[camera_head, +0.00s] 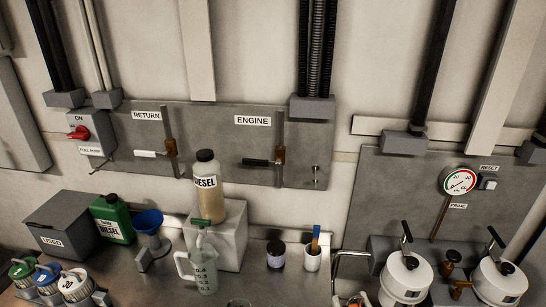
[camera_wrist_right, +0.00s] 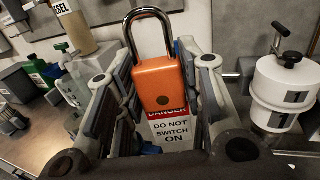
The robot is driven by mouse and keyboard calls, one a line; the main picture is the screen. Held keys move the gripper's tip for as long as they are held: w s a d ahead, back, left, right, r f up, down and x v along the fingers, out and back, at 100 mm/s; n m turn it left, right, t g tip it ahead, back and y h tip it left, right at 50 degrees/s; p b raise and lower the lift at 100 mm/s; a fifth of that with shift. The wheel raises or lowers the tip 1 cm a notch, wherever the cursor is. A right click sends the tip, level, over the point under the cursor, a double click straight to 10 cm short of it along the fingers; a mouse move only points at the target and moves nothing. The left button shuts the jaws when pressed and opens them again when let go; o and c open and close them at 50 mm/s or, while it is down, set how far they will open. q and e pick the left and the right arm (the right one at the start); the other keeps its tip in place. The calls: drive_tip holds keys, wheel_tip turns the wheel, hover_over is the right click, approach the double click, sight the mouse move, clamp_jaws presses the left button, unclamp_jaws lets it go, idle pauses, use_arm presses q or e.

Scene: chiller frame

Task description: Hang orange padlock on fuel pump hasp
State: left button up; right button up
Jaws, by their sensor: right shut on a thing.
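The orange padlock (camera_wrist_right: 158,75) is upright in the right wrist view, its steel shackle (camera_wrist_right: 148,20) pointing up and looking closed. A red and white "DANGER DO NOT SWITCH ON" tag (camera_wrist_right: 172,131) shows below its body. My right gripper (camera_wrist_right: 160,82) is shut on the padlock, one finger on each side. In the head view the fuel pump box (camera_head: 92,132) is on the wall at the left, with a red switch handle (camera_head: 78,133) and a "FUEL PUMP" label. A thin dark metal piece (camera_head: 101,167) shows below it; whether it is the hasp is unclear. My left gripper is not in view.
A grey panel with RETURN and ENGINE valves (camera_head: 225,118) is right of the pump box.

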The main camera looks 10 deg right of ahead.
drive_tip(key=w+a+r+m+h, duration=0.1)
drive_tip(key=w+a+r+h, duration=0.1)
drive_tip(key=w, duration=0.5)
drive_tip(key=w+a+r+m+h+p, duration=0.1)
drive_tip(key=w+a+r+m+h, duration=0.1)
drive_tip(key=w, duration=0.5)
drive_tip(key=shift+w+g+h, duration=0.2)
drive_tip(key=shift+g+h, duration=0.1)
drive_tip(key=shift+h, duration=0.2)
drive_tip(key=f+p+x, duration=0.1)
drive_tip(key=p+x, duration=0.3)
drive_tip(key=x, duration=1.4)
drive_tip(key=shift+f, duration=0.2)
